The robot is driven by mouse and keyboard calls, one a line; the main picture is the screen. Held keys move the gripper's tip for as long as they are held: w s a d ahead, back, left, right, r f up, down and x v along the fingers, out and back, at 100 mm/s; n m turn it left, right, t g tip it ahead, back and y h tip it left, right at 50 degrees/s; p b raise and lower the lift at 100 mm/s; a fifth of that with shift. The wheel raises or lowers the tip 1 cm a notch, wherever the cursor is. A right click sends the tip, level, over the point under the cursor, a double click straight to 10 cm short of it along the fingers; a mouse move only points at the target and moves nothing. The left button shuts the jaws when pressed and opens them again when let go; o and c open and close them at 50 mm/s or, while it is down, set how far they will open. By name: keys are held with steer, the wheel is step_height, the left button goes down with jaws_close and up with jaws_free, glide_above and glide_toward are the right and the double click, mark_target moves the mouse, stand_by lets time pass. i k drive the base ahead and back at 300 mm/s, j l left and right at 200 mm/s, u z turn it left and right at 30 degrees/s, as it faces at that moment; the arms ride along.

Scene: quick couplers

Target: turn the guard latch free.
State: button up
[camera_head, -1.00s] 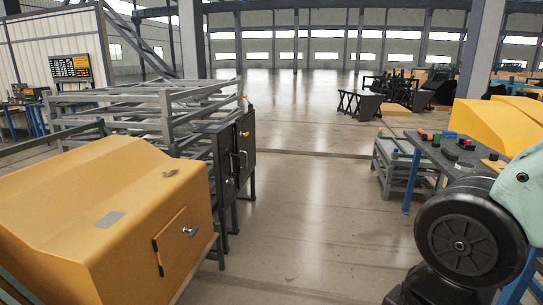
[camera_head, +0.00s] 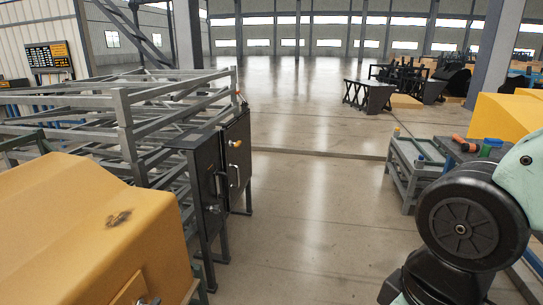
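My gripper is out of view; only my arm's dark round joint and pale green link show at the lower right. A dark metal cabinet (camera_head: 206,208) stands left of the middle, with a narrow door (camera_head: 240,155) on its right. A dark handle (camera_head: 219,184) sits on the nearer face. A small silver latch (camera_head: 149,301) on the yellow housing (camera_head: 75,235) is cut off by the bottom edge. I cannot tell which fitting is the guard latch.
Grey metal racks (camera_head: 125,120) stand behind and left of the cabinet. A grey cart (camera_head: 412,170) and a table with orange, blue and green parts (camera_head: 478,148) stand at the right. The floor (camera_head: 310,215) between the cabinet and my arm is clear.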

mark_target(236, 144)
steer(key=i, duration=2)
steer(key=i+u, duration=0.15)
steer(key=i, duration=0.4)
steer(key=i+l+u, duration=0.15)
steer(key=i, duration=0.4)
steer(key=i+l+u, duration=0.1)
steer(key=i, duration=0.45)
steer(key=l, duration=0.1)
